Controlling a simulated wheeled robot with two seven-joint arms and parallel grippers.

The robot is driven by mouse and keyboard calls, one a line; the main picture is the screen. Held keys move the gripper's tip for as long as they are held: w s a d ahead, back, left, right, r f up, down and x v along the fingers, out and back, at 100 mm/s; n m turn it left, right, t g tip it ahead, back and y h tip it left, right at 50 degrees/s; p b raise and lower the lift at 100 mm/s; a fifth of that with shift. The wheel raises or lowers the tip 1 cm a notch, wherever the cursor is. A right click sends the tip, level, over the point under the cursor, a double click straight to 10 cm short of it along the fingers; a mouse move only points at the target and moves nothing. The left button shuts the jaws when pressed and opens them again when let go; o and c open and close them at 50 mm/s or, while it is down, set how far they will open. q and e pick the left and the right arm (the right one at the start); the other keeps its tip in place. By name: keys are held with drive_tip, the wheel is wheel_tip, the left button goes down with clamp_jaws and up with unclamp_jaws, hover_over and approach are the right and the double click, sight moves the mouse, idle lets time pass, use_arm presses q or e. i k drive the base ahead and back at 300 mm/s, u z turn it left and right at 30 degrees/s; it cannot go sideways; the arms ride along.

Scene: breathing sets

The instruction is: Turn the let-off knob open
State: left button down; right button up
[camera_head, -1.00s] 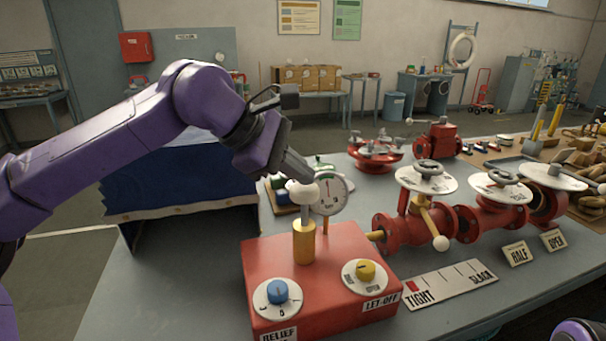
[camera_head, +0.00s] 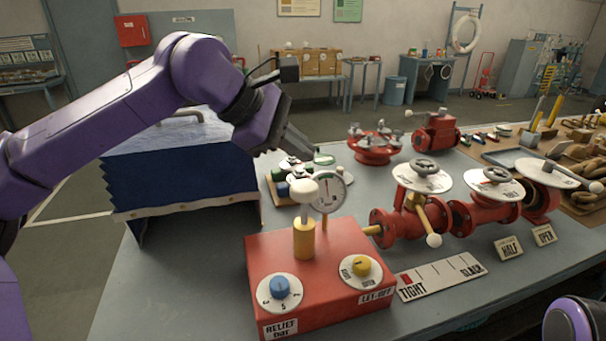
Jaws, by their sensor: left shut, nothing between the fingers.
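The let-off knob (camera_head: 361,266) is a yellow knob on a white dial at the right of the red box's (camera_head: 325,240) top, above a LET-OFF label (camera_head: 376,297). A blue relief knob (camera_head: 280,287) sits on a dial to its left. A yellow post with a white ball top (camera_head: 304,190) stands behind them, beside a round gauge (camera_head: 330,192). My left gripper (camera_head: 312,156) is shut and empty, in the air above and behind the white ball, apart from the let-off knob. Of my right arm only a purple part shows at the bottom right; its gripper is out of view.
Red valves with white-dialled handwheels (camera_head: 422,177) stand right of the box. A TIGHT–SLACK scale plate (camera_head: 440,275) and HALF (camera_head: 508,248) and OPEN (camera_head: 544,235) signs lie in front. The grey tabletop is bare left of the box.

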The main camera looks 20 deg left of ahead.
sight(362, 265)
drive_tip(key=k, duration=1)
